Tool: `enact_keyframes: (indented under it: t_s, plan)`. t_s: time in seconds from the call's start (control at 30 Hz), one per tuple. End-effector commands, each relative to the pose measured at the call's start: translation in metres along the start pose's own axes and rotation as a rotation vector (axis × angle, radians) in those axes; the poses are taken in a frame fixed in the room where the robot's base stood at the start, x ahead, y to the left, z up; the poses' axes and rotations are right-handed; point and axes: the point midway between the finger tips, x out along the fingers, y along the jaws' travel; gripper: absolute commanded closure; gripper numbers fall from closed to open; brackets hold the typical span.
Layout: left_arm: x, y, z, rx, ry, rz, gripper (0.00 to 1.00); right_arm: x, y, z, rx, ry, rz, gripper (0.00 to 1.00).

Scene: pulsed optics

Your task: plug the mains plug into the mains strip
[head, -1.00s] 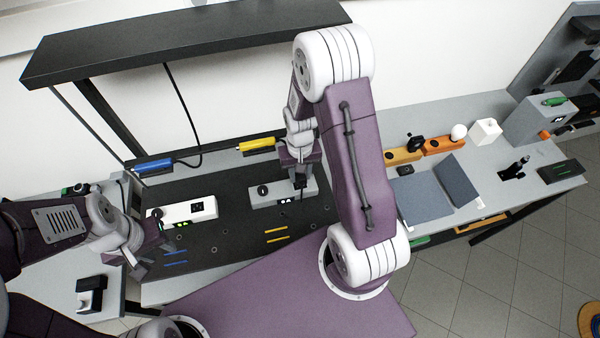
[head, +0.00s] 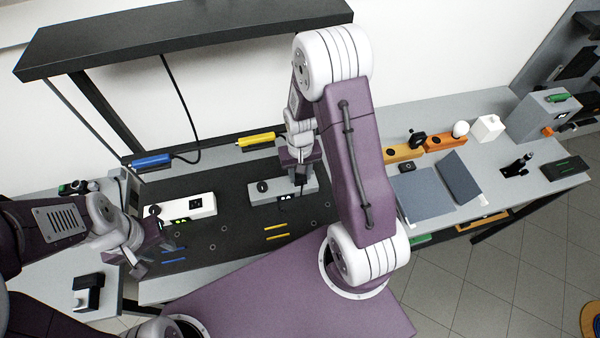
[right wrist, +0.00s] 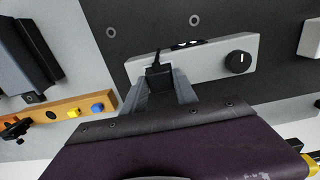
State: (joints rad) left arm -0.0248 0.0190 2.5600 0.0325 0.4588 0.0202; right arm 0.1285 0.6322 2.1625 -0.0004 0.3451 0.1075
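My right gripper (right wrist: 160,84) is closed around a black plug (right wrist: 158,74) with a thin black cable, its fingers on either side of it. The plug is at the face of a grey strip (right wrist: 208,64) with a black knob; whether it is fully seated cannot be seen. In the head view the right gripper (head: 300,183) is over the right part of this grey strip (head: 265,197). A white strip (head: 177,211) with a knob, a black socket and green lights lies to its left. My left gripper (head: 160,245) is beside the white strip, apparently empty; its finger opening is unclear.
A blue device (head: 151,161) and a yellow device (head: 256,139) lie along the back of the dark board. A black shelf (head: 190,35) overhangs the back. Orange holders (head: 402,153) and grey panels (head: 424,193) are on the bench to the right.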

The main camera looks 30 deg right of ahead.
Motion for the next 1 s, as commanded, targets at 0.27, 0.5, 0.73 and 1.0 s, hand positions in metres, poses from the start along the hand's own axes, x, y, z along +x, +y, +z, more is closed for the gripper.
enact_keyframes:
  t_s: [0.27,0.5,0.73,1.0]
  plan:
    - [0.0,0.0,0.0,0.0,0.0,0.0,0.64,0.0,0.0,0.0,0.0,-0.001,0.0,0.43]
    - [0.003,0.0,0.0,0.0,0.0,0.0,0.64,-0.019,0.0,-0.002,0.0,0.006,-0.001,0.43]
    - [0.007,0.0,0.001,0.0,0.0,0.0,0.64,-0.069,0.0,-0.002,0.0,0.006,-0.001,0.43]
    - [0.008,0.0,0.001,0.0,0.0,0.0,0.64,-0.091,0.0,-0.001,0.0,-0.001,0.0,0.43]
